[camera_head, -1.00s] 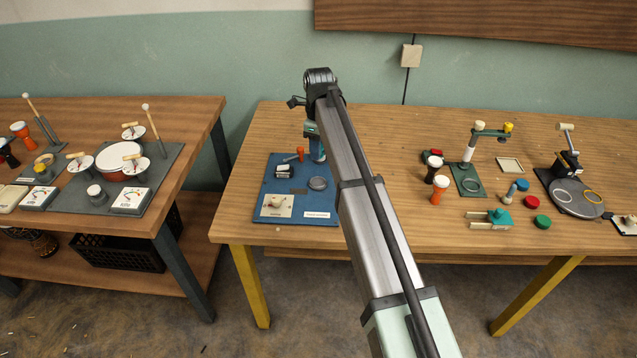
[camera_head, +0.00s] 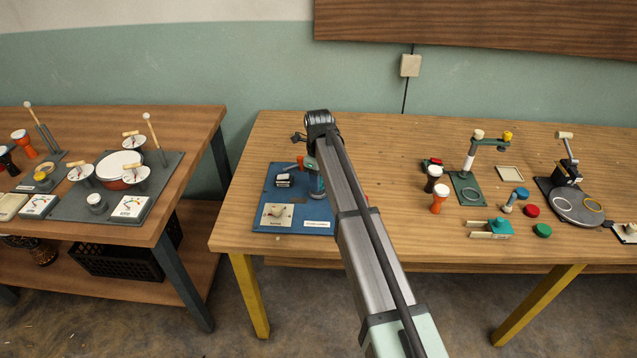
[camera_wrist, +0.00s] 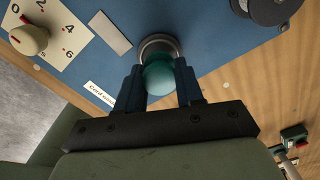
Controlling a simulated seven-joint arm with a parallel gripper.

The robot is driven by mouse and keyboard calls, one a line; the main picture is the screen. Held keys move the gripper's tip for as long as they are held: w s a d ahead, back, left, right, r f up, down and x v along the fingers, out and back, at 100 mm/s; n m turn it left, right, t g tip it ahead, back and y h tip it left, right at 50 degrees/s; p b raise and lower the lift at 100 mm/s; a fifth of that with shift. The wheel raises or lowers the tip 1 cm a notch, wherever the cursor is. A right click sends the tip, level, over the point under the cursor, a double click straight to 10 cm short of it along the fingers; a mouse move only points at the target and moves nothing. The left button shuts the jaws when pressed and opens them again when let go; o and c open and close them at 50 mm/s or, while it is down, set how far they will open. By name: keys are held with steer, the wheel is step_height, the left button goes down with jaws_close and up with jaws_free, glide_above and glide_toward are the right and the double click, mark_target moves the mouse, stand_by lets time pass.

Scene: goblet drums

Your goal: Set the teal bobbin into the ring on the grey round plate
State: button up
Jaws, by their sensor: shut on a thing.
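My gripper (camera_wrist: 160,84) is shut on a teal, round-topped thing, which I take to be the teal bobbin (camera_wrist: 160,74). A grey metal rim (camera_wrist: 158,41) shows just beyond it on the blue board (camera_wrist: 215,45); I cannot tell whether the bobbin sits in it or is clear of it. In the head view my arm hides most of the gripper and the bobbin, over the right part of the blue board (camera_head: 268,190).
A dial panel (camera_head: 276,215) and an orange piece (camera_head: 301,162) are on the blue board. Between board and plate stand small drums (camera_head: 440,198), a green stand (camera_head: 468,190), a teal clamp (camera_head: 492,229), a blue-ended spool (camera_head: 515,199) and red (camera_head: 532,210) and green (camera_head: 543,230) discs.

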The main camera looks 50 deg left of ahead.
steer(key=shift+f, duration=0.6)
steer(key=shift+d+f, duration=0.1)
steer(key=shift+f, duration=0.5)
steer(key=o, duration=1)
steer(key=shift+s+f, duration=0.15)
steer(key=shift+d, duration=0.1)
steer(key=shift+s, duration=0.15)
step_height(320, 180, up, 14)
steer(key=shift+w+a+f, duration=0.2)
steer(key=shift+w+f, duration=0.05)
steer(key=shift+w, duration=0.05)
